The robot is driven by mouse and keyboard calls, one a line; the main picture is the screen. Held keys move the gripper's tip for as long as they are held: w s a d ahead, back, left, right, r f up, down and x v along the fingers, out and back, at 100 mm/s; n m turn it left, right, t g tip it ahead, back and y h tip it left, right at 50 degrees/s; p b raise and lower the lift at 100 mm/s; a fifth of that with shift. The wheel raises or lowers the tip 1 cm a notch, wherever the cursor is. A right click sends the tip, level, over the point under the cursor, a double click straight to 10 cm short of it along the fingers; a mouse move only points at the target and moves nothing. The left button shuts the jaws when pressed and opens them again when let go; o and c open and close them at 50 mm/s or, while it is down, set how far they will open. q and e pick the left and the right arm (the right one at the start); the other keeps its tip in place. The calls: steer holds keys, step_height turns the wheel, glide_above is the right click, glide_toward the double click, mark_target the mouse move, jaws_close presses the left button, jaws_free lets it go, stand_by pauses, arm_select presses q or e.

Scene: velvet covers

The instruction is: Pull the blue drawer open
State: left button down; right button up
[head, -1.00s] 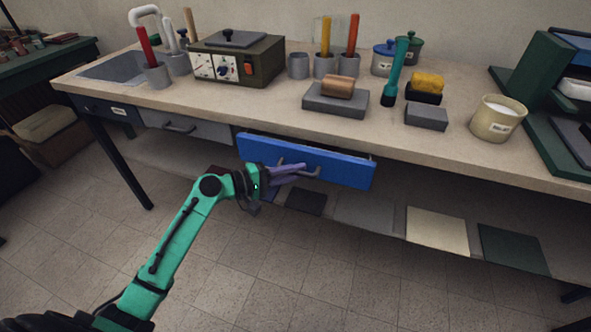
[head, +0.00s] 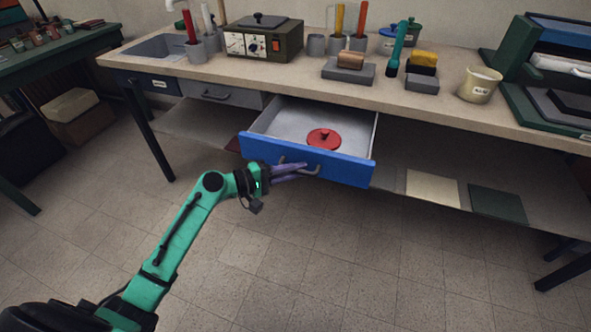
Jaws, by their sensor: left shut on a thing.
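The blue drawer (head: 345,170) stands well out from under the bench, and its pale inside shows. A red round lid-like thing with a knob (head: 323,138) lies in it near the front. The drawer's grey handle (head: 313,169) is on the blue front. My left gripper (head: 300,171) is shut on the handle, its purple fingers reaching it from the left. The fingers partly hide the handle. My right gripper is not in view.
The bench top (head: 300,72) carries a dark control box (head: 262,38), grey blocks and a cream pot (head: 479,85). A grey drawer (head: 222,94) sits left of the blue one. A low shelf with flat panels (head: 432,187) runs below. The floor in front is clear.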

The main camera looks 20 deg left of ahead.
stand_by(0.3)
arm_select(q)
steer(key=c, duration=0.8)
jaws_free()
steer(key=shift+c, duration=0.2)
steer(key=shift+s+a, duration=0.1)
steer(key=b+v, duration=0.1)
steer(key=v, duration=1.3)
steer(key=shift+a, duration=0.15)
